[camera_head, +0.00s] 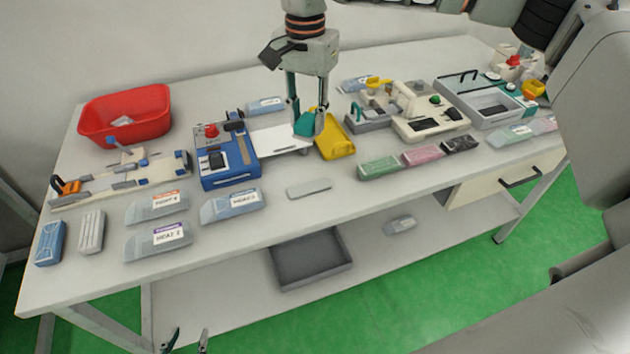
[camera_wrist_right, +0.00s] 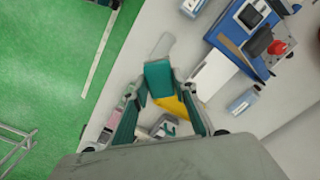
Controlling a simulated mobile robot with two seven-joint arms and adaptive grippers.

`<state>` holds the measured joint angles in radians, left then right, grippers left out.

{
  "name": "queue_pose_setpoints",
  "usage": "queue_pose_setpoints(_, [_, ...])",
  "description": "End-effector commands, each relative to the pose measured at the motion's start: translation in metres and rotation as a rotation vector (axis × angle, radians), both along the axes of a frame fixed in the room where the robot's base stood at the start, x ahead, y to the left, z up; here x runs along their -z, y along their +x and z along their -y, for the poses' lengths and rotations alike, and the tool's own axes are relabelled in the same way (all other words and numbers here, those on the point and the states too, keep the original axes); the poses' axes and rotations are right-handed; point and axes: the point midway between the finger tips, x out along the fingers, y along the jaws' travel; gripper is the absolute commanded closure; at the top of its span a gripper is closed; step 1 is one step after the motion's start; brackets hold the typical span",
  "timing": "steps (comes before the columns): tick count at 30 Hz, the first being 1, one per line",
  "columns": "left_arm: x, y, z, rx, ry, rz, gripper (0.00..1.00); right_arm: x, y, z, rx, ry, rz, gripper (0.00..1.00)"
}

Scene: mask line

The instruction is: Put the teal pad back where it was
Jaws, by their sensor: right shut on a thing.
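The teal pad (camera_head: 304,124) is between the fingers of my right gripper (camera_head: 307,128), which is shut on it above the middle of the table. In the right wrist view the teal pad (camera_wrist_right: 158,76) shows between the two fingers, in front of a yellow piece (camera_head: 335,138). Whether the pad touches anything below it I cannot tell. My left gripper (camera_head: 186,341) shows only its fingertips at the bottom edge of the head view, low in front of the table. They are apart with nothing between them.
A blue machine (camera_head: 227,156) with a white plate stands left of my right gripper. Green (camera_head: 380,168), pink (camera_head: 423,155) and black (camera_head: 460,144) packs lie to the right. A pale flat strip (camera_head: 309,188) lies in front. A red bin (camera_head: 126,115) stands at the back left.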

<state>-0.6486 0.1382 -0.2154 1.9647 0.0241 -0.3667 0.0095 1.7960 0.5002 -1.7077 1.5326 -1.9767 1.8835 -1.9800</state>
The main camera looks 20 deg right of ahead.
Motion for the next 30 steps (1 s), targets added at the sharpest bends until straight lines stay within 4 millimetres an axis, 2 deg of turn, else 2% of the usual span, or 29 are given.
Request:
queue_pose_setpoints(1, [0.0,0.0,-0.001,0.0,0.002,0.0,0.6,0.015,-0.001,0.0,0.001,0.0,-0.006,0.93])
queue_pose_setpoints(12, [-0.002,0.0,-0.002,0.0,0.004,-0.002,0.6,0.102,-0.001,0.0,0.004,0.001,-0.005,0.93])
queue_pose_setpoints(15, [-0.002,-0.001,-0.002,0.0,0.005,-0.003,0.6,0.117,0.0,0.0,0.004,0.001,-0.003,0.93])
queue_pose_setpoints(23, [-0.001,-0.001,-0.003,-0.001,0.006,-0.005,0.6,0.134,0.0,0.0,0.004,0.001,0.0,0.93])
queue_pose_setpoints(30, [-0.003,-0.001,-0.003,-0.002,0.006,-0.005,0.6,0.167,0.0,0.0,0.005,0.001,-0.001,0.93])
